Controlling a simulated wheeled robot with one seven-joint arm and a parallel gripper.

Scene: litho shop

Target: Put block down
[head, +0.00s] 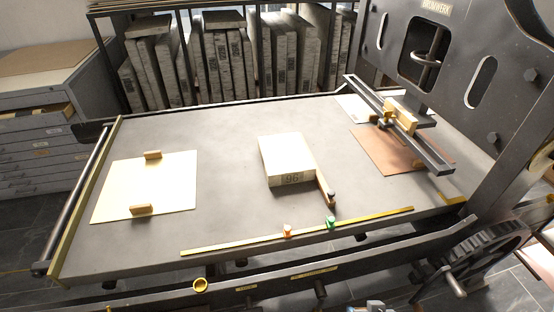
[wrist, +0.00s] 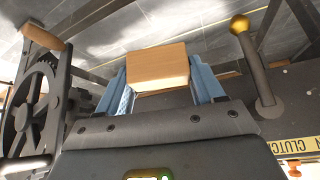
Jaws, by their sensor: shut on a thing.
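In the wrist view my gripper (wrist: 160,82) is shut on a wooden block (wrist: 157,60). The block is brown on its broad face with a pale edge, and it sits between the two blue fingers. It is held in the air, with dark floor tiles behind it. The held block cannot be made out in the head view.
The grey press bed (head: 225,135) carries a lithographic stone marked 96 (head: 285,155) and a copper plate (head: 375,150) under a crossbar. In the wrist view a gear wheel (wrist: 35,110) stands left and a brass-knobbed lever (wrist: 257,65) right, close to my gripper.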

